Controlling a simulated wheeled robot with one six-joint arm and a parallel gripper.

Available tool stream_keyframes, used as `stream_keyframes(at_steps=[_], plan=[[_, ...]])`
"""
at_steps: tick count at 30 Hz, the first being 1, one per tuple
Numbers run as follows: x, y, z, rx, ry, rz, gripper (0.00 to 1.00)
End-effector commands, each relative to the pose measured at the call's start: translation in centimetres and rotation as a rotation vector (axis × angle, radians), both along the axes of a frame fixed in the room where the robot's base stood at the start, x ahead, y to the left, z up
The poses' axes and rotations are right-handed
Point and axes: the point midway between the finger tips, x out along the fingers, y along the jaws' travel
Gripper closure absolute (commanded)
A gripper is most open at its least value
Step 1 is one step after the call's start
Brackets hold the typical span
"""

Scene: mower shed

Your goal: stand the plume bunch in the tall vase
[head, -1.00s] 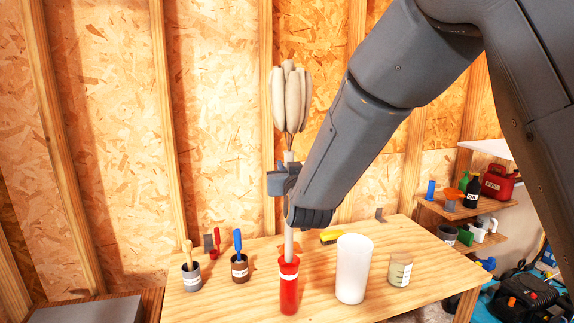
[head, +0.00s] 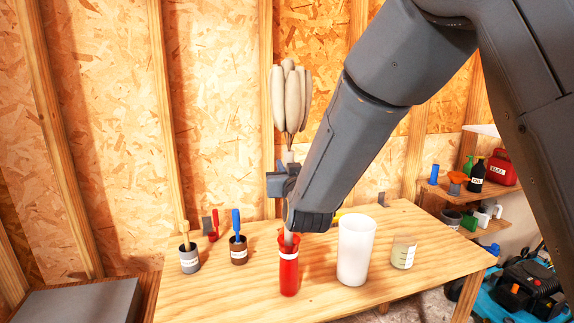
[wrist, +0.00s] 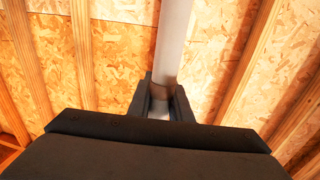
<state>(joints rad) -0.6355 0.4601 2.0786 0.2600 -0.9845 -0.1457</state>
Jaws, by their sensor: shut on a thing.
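The plume bunch (head: 291,98), several pale beige plumes on a long whitish stem, stands upright. My gripper (head: 281,181) is shut on its stem. In the wrist view the grey stem (wrist: 173,45) runs up from between the two fingers of my gripper (wrist: 162,97). A slim, tall red vase (head: 289,274) with a white band stands on the workbench directly below. The stem's lower end shows at the red vase's mouth and seems to enter it; how deep is hidden. A wider white cylinder (head: 355,252) stands just to its right.
On the workbench (head: 230,290) a grey pot (head: 189,262) and a brown pot (head: 239,256) hold brushes at left. A clear beaker (head: 403,254) stands right of the white cylinder. Shelves with a red fuel can (head: 501,170) are at right. The bench front is clear.

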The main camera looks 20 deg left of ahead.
Motion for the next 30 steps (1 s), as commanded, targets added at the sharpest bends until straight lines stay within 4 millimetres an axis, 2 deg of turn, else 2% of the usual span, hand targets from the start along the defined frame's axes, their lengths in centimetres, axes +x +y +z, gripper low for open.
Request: stream_keyframes(at_steps=[30], plan=[[0.1, 0.0, -7.6, 0.0, 0.0, 0.0, 1.0]])
